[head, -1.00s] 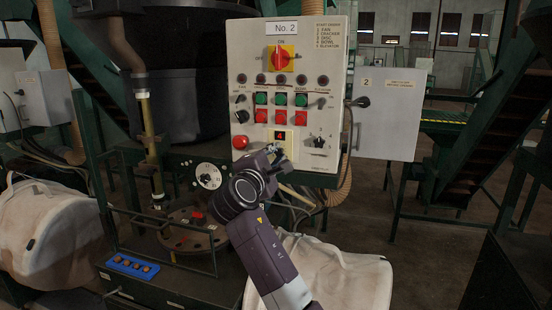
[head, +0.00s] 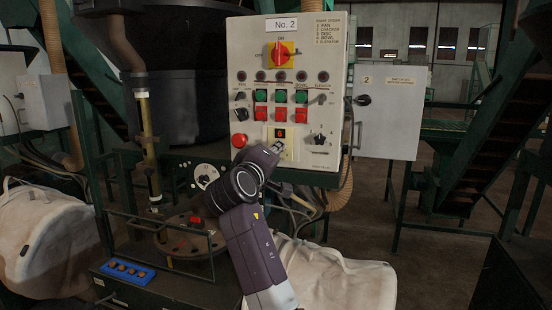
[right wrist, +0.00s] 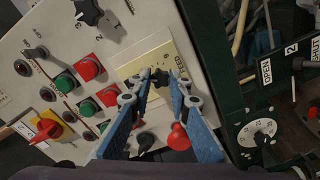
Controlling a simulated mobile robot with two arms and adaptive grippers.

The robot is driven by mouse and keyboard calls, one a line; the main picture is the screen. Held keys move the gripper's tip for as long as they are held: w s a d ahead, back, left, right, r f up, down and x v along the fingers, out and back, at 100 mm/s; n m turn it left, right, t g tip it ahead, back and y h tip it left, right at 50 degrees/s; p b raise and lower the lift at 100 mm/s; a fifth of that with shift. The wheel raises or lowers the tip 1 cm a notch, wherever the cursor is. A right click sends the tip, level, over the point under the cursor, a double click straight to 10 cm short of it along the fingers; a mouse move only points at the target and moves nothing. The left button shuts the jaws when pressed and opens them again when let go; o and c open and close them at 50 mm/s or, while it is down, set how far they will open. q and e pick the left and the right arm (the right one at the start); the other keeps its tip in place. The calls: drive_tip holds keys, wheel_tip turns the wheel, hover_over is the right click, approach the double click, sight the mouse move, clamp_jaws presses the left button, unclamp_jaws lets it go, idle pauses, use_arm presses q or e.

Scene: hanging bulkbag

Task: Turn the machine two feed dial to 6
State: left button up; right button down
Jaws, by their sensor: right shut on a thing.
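The No. 2 control panel (head: 285,55) stands in front of me in the head view. Its small display (head: 280,133) shows a red digit that looks like 6. The feed dial (right wrist: 160,80) is a small dark knob on a pale yellow plate (right wrist: 152,62) in the right wrist view. My right gripper (right wrist: 160,77) is shut on this knob, with one blue finger on each side. In the head view my right gripper (head: 279,148) is at the panel's lower middle, and my arm hides the dial. My left gripper is not in view.
A red mushroom button (head: 239,140) sits left of the dial; it is close to a finger in the right wrist view (right wrist: 179,138). A black selector (head: 319,139) is to the right. A white scale dial (head: 206,176) is below. A white bag (head: 340,280) lies under my arm.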

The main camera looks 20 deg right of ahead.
sight(279, 112)
drive_tip(key=shift+f+m+b, duration=0.2)
drive_tip(key=shift+m+b, duration=0.3)
drive_tip(key=shift+m, duration=0.8)
drive_tip(key=c, duration=1.8)
unclamp_jaws()
drive_tip(key=shift+r, duration=0.1)
wheel_tip(279, 112, up, 10)
